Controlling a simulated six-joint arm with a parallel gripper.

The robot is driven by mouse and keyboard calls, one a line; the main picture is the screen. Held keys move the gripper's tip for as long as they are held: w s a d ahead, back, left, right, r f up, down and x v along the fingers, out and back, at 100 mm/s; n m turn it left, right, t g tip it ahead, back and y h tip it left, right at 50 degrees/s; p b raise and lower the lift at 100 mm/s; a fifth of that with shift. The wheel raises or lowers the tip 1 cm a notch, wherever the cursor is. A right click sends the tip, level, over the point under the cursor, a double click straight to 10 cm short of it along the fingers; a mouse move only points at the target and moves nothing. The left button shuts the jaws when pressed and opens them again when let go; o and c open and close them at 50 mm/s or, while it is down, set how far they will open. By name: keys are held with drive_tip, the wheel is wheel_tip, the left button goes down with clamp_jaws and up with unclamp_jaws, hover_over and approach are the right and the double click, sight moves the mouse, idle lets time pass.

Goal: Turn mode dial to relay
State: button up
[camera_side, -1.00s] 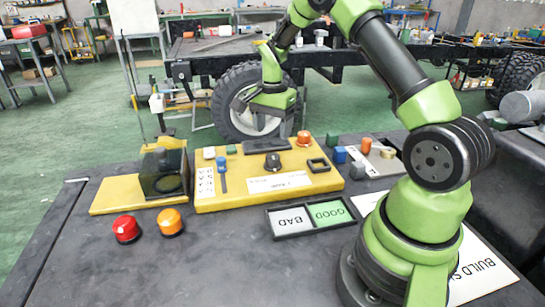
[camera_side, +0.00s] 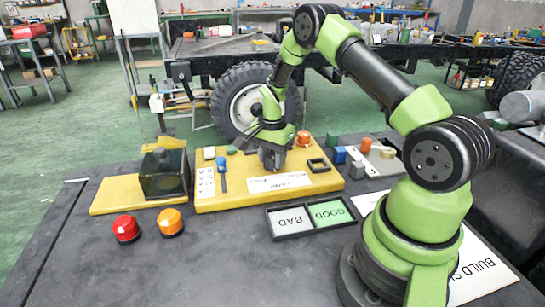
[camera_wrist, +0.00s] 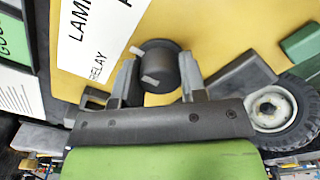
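The mode dial (camera_wrist: 160,62) is a dark round knob on the yellow panel (camera_side: 213,201). A light mark shows on its face and another at its upper left edge in the wrist view. The white label strip (camera_wrist: 92,38) beside it reads RELAY near one end and LAMP further along. My gripper (camera_wrist: 159,72) is down at the dial, one finger on either side of it. The fingers are very close to the knob's sides; whether they press on it is unclear. In the side view my gripper (camera_side: 272,162) hides the dial.
On the panel are a blue-topped slider (camera_side: 221,168), an orange button (camera_side: 304,138) and a black square frame (camera_side: 318,165). A dark box (camera_side: 164,174) stands left. Red (camera_side: 126,228) and orange (camera_side: 170,221) domes and the BAD/GOOD tray (camera_side: 270,221) lie in front.

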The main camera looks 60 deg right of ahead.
drive_tip(key=c, duration=0.3)
drive_tip(key=n, duration=0.4)
drive_tip(key=shift+n, duration=2.5)
drive_tip(key=o, duration=0.9)
